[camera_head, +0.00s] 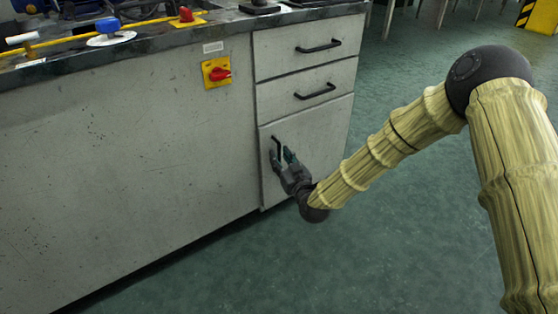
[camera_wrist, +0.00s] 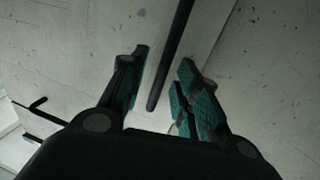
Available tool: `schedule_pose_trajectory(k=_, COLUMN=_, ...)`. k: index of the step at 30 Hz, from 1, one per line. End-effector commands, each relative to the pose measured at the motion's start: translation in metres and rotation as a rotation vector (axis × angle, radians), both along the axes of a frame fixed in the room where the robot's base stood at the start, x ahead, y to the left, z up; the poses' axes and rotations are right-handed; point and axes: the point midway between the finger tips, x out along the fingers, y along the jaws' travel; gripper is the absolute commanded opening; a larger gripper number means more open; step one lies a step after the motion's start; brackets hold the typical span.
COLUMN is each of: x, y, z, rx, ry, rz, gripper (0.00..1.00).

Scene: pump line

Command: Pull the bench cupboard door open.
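The bench cupboard door (camera_head: 318,140) is the light grey panel below two drawers, at the right end of the bench. It looks closed. Its black bar handle (camera_head: 277,145) is upright near the door's left edge. My gripper (camera_head: 281,158) is in front of the lower part of the handle. In the wrist view, the handle (camera_wrist: 170,55) comes down between my gripper's two spread fingers (camera_wrist: 165,85), with gaps on both sides. My gripper is open and holds nothing. Whether the fingers reach to the handle's depth is hard to tell.
Two drawers with black handles (camera_head: 318,47) sit above the door. A red switch on a yellow plate (camera_head: 217,73) is left of them. The bench top (camera_head: 150,42) carries valves and a yellow pipe. Green floor (camera_head: 420,230) is clear in front and right.

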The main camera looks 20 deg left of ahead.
Motion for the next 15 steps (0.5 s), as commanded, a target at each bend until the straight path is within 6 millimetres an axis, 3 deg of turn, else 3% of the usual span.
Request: schedule_pose_trajectory(k=15, x=0.0101, y=0.0095, z=0.0004, rx=0.0, ry=0.001, rz=0.001, gripper=0.3)
